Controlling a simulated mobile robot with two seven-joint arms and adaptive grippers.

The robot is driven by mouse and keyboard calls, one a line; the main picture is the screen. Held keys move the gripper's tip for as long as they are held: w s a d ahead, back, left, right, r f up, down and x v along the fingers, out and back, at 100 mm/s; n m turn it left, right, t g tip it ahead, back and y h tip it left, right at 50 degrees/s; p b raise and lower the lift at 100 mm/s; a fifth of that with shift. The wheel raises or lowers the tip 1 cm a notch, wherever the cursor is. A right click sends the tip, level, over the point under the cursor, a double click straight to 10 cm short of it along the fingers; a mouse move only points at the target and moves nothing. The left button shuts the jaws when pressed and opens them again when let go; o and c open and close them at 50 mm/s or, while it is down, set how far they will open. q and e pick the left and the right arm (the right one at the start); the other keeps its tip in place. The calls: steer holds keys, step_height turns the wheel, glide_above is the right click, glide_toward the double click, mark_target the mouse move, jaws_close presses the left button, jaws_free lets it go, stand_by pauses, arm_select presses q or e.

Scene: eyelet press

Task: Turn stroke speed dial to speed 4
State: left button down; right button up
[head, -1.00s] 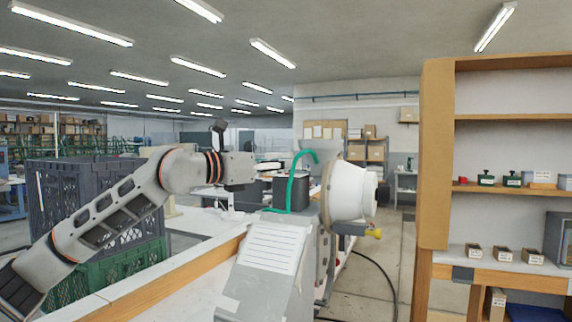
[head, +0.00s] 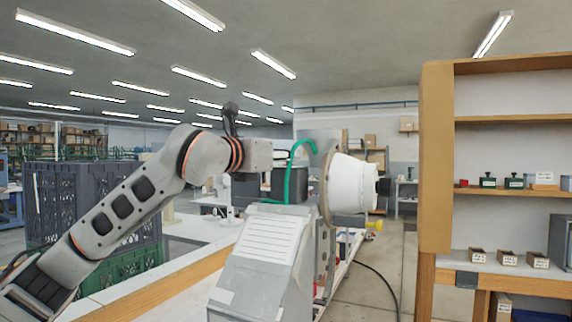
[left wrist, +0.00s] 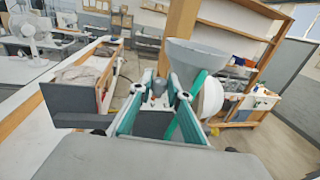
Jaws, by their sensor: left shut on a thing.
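That part is mostly hidden, and no scale or number can be read. My right gripper is in neither view.
Dark and green crates (head: 92,205) stand behind my left arm. A wooden shelf (head: 437,150) stands at the right.

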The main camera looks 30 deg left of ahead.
arm_select(q)
steer(key=shift+n+y, duration=0.3)
steer(key=shift+y, duration=0.2)
steer(key=c, duration=1.9)
jaws_free()
steer(key=s, duration=1.2)
steer(key=shift+a, duration=0.4)
